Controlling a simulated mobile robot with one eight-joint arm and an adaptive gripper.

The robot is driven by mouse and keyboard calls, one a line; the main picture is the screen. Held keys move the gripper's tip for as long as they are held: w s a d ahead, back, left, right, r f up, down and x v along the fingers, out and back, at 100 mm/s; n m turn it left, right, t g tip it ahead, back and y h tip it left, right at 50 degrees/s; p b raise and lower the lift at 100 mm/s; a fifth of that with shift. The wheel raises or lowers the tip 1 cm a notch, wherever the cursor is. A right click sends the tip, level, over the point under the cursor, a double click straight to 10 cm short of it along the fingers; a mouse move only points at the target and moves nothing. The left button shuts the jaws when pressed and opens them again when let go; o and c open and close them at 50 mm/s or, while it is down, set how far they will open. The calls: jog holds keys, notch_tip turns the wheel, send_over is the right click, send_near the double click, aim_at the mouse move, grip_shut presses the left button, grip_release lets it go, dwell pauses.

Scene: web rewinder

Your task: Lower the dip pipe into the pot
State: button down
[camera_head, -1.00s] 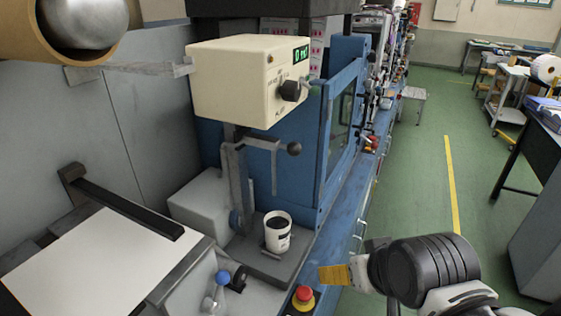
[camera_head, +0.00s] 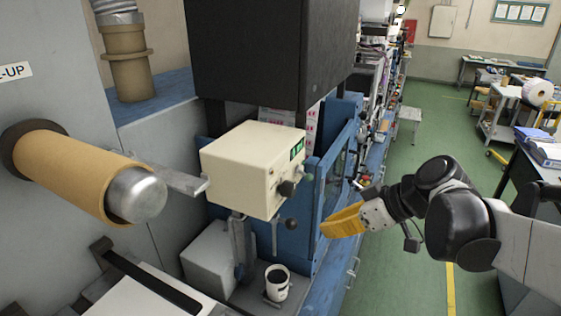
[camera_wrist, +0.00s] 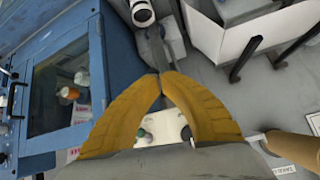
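The pot (camera_head: 277,284) is a white cup with dark contents, standing upright on a grey plate under the cream box (camera_head: 254,170). A grey vertical bar (camera_head: 238,242) and a lever with a black ball knob (camera_head: 291,223) hang below the box. I cannot tell a separate dip pipe apart from these parts. My gripper (camera_head: 326,227) has yellow fingers and is in the air right of the lever, apart from it. In the wrist view its fingertips (camera_wrist: 161,74) meet with nothing visible between them. The pot (camera_wrist: 144,13) shows beyond them at the top edge.
A blue machine frame with a window (camera_wrist: 58,88) stands beside the pot. A brown roll core (camera_head: 75,170) on a metal shaft juts out at left. A dark cabinet (camera_head: 270,50) hangs above the box. The green aisle (camera_head: 430,140) at right is free.

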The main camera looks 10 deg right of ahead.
jog(key=w+d+r+n+y+p, duration=0.1)
jog(key=w+r+n+y+p, duration=0.1)
jog(key=r, duration=0.4)
jog(key=shift+w+d+r+n+p, duration=0.4)
jog(key=shift+w+p, duration=0.2)
jog(key=shift+w, duration=0.15)
jog(key=shift+a+f, duration=0.1)
jog(key=shift+f, duration=0.05)
jog(key=b+x, duration=0.1)
jog(key=x, duration=0.9)
jog(key=shift+w+a, duration=0.15)
jog(key=shift+w, duration=0.1)
notch_tip(320, 180, down, 2)
jog(key=shift+w+f, duration=0.15)
jog(key=shift+f, duration=0.05)
jog(key=shift+a+f+b, duration=0.1)
jog(key=shift+f+b, duration=0.2)
jog(key=shift+f, duration=0.25)
